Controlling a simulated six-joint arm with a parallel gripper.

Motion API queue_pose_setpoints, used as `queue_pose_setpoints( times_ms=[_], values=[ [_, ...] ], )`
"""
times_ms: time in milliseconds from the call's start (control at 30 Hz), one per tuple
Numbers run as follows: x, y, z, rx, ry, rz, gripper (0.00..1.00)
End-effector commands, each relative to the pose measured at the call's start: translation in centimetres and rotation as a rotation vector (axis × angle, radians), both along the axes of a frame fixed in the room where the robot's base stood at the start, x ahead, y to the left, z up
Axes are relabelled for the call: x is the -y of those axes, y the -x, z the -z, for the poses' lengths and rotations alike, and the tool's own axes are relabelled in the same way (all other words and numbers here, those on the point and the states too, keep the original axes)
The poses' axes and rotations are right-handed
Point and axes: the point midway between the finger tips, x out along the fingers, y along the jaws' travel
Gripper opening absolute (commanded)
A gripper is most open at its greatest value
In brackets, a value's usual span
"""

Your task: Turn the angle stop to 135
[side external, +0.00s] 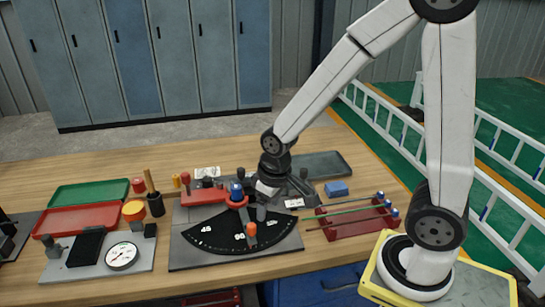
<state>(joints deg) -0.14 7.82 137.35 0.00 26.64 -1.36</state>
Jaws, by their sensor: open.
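The angle stop shows in the side external view as a black fan-shaped scale (215,233) with white angle marks, on a grey base plate (185,258). An orange-topped peg (251,229) stands on the right part of the scale, near its front edge. A red arm (203,196) and a red piece with a blue knob (237,192) sit behind the scale. My gripper (262,207) points down just behind and right of the peg, close to the blue knob. It is open; its fingertips are small and partly hidden, and I cannot tell whether they touch anything.
A red rack with several rods (352,220) and a blue block (336,189) lie to the right. A dark tray (322,164) is behind. A dial gauge (121,256), a red tray (75,219) and a green tray (90,194) are left. The back left of the table is clear.

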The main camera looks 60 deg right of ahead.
Motion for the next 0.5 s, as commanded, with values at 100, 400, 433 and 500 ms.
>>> queue_pose_setpoints(
  times_ms=[100,400,433,500],
  values=[
    [-0.1,-2.0,0.5,-0.052,0.002,-0.016,0.69],
    [-0.2,-5.0,1.5,-0.139,0.004,-0.042,0.69],
    [-0.2,-5.1,1.5,-0.141,0.004,-0.043,0.69],
    [-0.2,-5.2,1.5,-0.143,0.003,-0.044,0.69]
  ],
)
